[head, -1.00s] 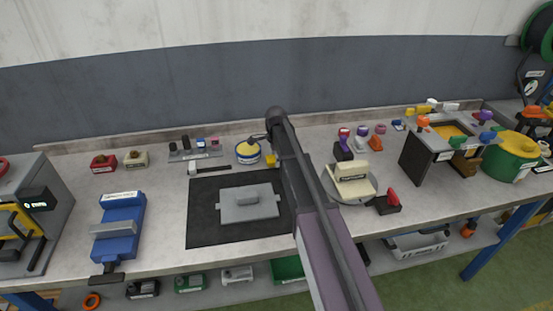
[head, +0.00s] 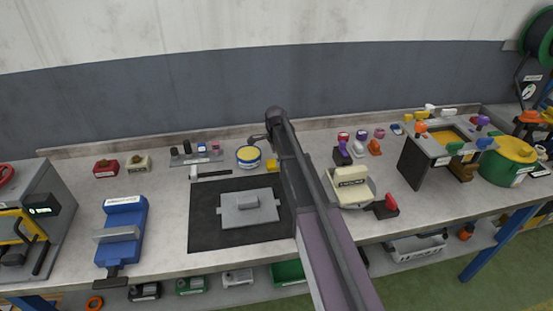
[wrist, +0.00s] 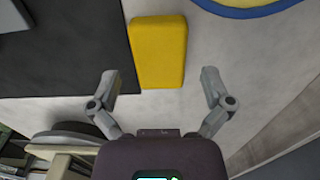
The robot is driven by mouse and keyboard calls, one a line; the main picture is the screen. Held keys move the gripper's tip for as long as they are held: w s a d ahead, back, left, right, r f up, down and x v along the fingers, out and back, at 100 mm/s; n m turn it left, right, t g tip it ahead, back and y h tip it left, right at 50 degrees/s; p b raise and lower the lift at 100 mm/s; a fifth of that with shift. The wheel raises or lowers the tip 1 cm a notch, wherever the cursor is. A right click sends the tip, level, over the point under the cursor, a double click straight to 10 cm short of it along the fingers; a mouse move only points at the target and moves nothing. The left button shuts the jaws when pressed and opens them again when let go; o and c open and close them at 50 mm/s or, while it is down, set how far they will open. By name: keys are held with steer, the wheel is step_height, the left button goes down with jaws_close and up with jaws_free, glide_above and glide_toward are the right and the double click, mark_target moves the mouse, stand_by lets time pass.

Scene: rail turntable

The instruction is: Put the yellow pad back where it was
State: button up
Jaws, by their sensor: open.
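The yellow pad (wrist: 158,52) is a rounded block lying on the grey bench just beside the black mat's edge. In the head view only a small part of the yellow pad (head: 271,165) shows, next to my arm. My gripper (wrist: 160,78) is open and empty, with its fingertips spread to either side of the pad's near end in the wrist view. The fingers do not touch the pad in the picture; their height above it is hard to judge. In the head view my arm hides the gripper.
A blue and yellow round tin (head: 248,157) stands behind the pad. Right of my arm is a turntable (head: 371,186) with a cream box (head: 350,185). A blue vise (head: 122,230) stands left.

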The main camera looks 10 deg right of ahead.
step_height(320, 180, up, 10)
steer(key=p, duration=0.9)
steer(key=shift+s, duration=0.1)
stand_by(0.6)
steer(key=s+n, duration=1.8)
steer(key=s, duration=1.1)
steer(key=shift+d, duration=0.15)
